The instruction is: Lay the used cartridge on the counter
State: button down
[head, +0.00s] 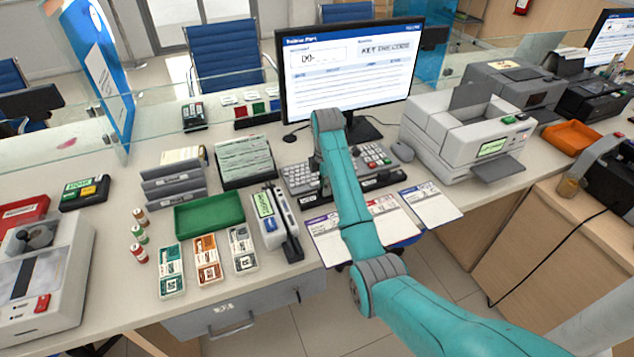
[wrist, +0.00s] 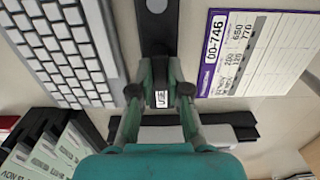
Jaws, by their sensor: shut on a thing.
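The used cartridge is a long black bar with a small white label. In the wrist view the cartridge (wrist: 153,35) runs up from between my fingers. Its label, partly readable as "USE", shows between the fingertips. My gripper (wrist: 160,93) is shut on the cartridge near this label. In the head view the black bar (head: 384,182) shows low over the counter (head: 150,240), between the keyboard and the paper forms. My own arm hides its middle and my gripper there. I cannot tell whether the cartridge touches the counter.
A keyboard (head: 298,178) lies behind the bar, and a form (head: 430,205) lies in front. A card reader (head: 266,222) stands to the left, beside a green tray (head: 209,214). A printer (head: 465,140) stands right, with a monitor (head: 345,70) behind. Little bare counter shows around the gripper.

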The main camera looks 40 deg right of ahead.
jog(key=shift+f, duration=0.2)
jog(key=c, duration=1.1)
grip_release()
jog(key=shift+c, duration=0.2)
